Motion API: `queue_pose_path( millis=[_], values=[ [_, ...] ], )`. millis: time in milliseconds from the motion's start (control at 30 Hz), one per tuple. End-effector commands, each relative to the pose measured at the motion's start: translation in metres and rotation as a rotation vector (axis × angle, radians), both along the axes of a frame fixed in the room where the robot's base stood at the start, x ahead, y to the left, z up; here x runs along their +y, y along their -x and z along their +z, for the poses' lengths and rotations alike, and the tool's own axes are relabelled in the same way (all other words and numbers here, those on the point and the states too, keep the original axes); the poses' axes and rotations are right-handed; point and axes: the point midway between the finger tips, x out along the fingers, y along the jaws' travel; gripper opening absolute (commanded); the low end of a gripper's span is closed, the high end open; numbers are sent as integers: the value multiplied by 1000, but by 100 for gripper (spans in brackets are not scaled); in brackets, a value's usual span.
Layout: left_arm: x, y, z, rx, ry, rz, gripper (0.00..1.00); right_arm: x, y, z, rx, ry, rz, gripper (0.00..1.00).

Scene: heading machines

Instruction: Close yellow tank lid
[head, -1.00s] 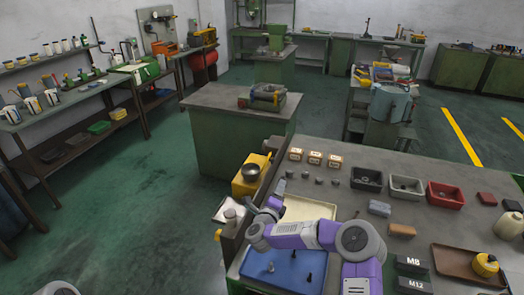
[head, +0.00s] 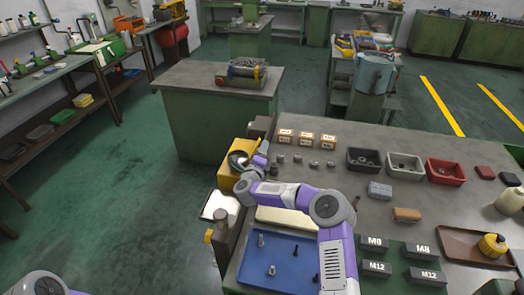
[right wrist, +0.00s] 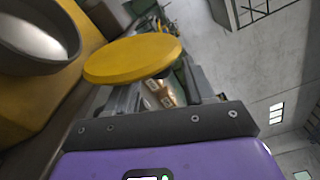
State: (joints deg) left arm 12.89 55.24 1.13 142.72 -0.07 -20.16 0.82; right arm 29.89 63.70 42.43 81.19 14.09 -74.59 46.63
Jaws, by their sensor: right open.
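The yellow tank (head: 230,174) stands at the left end of the workbench, with a round metal opening (head: 238,160) on top. In the right wrist view the tank's opening (right wrist: 40,30) is uncovered, at the upper left. The yellow round lid (right wrist: 132,58) stands raised beside the opening, in front of my right gripper's fingers. My right gripper (head: 260,156) is open beside the tank's right side; in the right wrist view its fingers (right wrist: 160,88) are partly hidden by the lid. I cannot tell whether they touch the lid. My left gripper is out of view.
A metal plate (head: 219,205) sits in front of the tank. A blue tray (head: 285,257) with bolts lies below my right arm. Small labelled boxes (head: 307,138) and black, grey and red bins (head: 445,172) stand to the right. Green floor is free on the left.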

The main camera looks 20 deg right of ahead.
Motion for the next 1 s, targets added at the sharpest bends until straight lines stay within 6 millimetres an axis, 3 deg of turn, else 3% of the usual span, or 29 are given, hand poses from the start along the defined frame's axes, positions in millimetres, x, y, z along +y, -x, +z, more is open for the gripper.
queue_pose_path(
  millis=[400,767,1000],
  values=[
    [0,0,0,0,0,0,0,-5,-6,0,1,1,0,53],
    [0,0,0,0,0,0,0,-5,-6,0,1,1,0,0],
    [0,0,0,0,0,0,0,-5,-6,0,0,1,-1,0]
  ],
)
